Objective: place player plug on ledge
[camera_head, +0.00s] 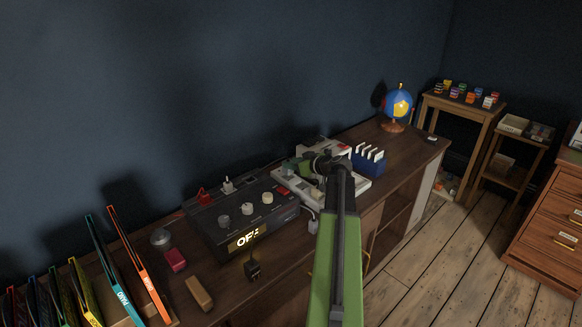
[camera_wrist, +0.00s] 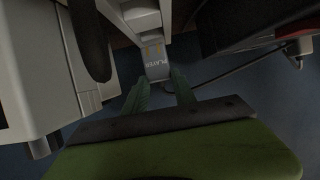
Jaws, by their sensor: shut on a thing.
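The player plug (camera_wrist: 156,68) is a pale grey block with the word PLAYER on it, seen at upper centre in the wrist view. My gripper (camera_wrist: 160,88) has its two dark green fingers on either side of the plug's lower end and is shut on it. The wrist view shows the plug in a narrow gap between a pale machine and a dark box. In the head view my gripper (camera_head: 296,168) is over the pale machine on the desk, and my arm hides part of that area. I cannot make out the ledge for certain.
The pale machine (camera_head: 350,190) and a black control box (camera_head: 228,222) with knobs and a lit display stand on the desk. A dark cable (camera_wrist: 235,72) runs right.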

